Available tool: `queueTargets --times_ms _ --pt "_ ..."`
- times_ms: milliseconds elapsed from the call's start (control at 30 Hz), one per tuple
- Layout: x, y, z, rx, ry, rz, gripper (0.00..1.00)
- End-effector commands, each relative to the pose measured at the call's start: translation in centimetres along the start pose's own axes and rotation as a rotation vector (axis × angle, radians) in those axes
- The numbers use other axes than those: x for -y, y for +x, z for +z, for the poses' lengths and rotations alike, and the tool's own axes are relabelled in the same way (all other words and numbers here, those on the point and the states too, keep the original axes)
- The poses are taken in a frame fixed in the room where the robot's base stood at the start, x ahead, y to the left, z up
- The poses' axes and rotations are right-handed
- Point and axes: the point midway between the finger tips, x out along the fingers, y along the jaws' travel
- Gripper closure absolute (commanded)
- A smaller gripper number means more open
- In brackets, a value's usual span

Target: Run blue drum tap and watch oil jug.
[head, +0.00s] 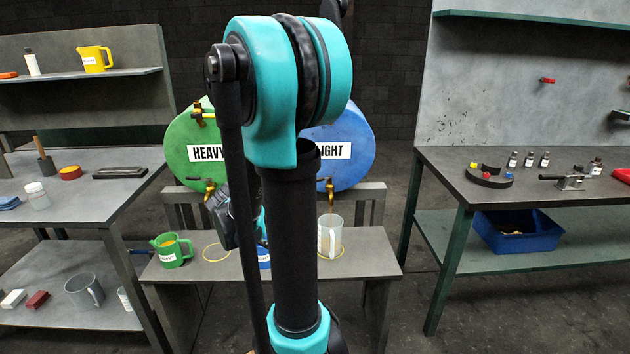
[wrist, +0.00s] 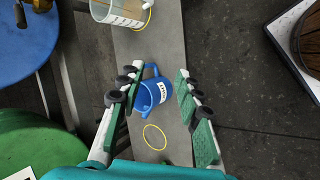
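The blue drum (head: 350,172), labelled "LIGHT", lies behind the bench, partly hidden by my arm. Its brass tap (head: 328,184) has a thin brown stream under it, running down into a clear measuring jug (head: 331,236). The clear jug also shows at the top of the wrist view (wrist: 118,12); its oil level is hard to read. A blue labelled jug (wrist: 153,95) stands on the bench, mostly hidden by my arm in the head view. My gripper (wrist: 157,75) is open and empty, its fingers spread above the blue jug.
The green "HEAVY" drum (head: 190,150) is at left, with a green jug (head: 170,250) on the bench (head: 215,278) before it. A yellow ring (wrist: 155,137) on the bench is empty. Cluttered worktables stand left (head: 95,200) and right (head: 520,200).

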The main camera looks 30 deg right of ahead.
Motion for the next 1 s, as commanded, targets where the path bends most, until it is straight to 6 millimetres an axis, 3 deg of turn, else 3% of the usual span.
queueTargets --times_ms 200,500,700,1000 --pt "-7.3 2.9 -1.8 0.206 -0.281 0.174 0.65" --pt "-15.1 5.8 -4.3 0.57 -0.643 0.341 0.65" --pt "-18.0 6.8 -5.8 0.806 -0.818 0.392 0.65" --pt "-19.3 7.2 -6.4 0.946 -0.903 0.404 0.65"
